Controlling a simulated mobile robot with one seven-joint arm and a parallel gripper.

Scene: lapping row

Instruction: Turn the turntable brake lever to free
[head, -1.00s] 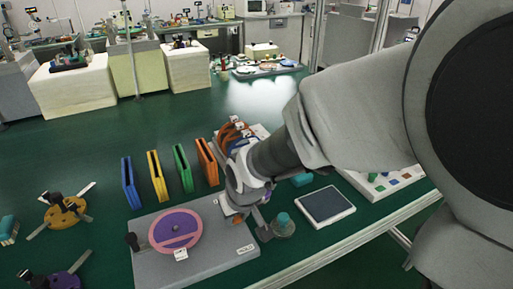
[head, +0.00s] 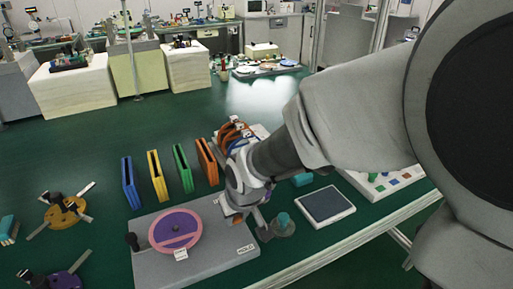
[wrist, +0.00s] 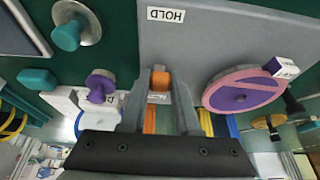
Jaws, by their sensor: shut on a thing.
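The grey turntable base plate (head: 205,258) lies on the green bench, with a round pink-and-purple turntable disc (head: 176,230) on it. The disc also shows in the wrist view (wrist: 240,95). My gripper (wrist: 160,84) is at the plate's right side in the head view, shut on the orange end of the brake lever (wrist: 160,79). In the head view my gripper and wrist hide most of the lever; a bit of orange (head: 238,221) shows below them. A HOLD label (wrist: 165,15) is on the plate, apart from the orange end. A small label between the fingers is unreadable.
A teal-topped knob piece (head: 283,222) and a dark-faced tablet (head: 326,205) lie right of the plate. Blue, yellow, green and orange upright racks (head: 182,168) stand behind it. Yellow (head: 66,211) and purple (head: 60,280) fixtures lie to the left.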

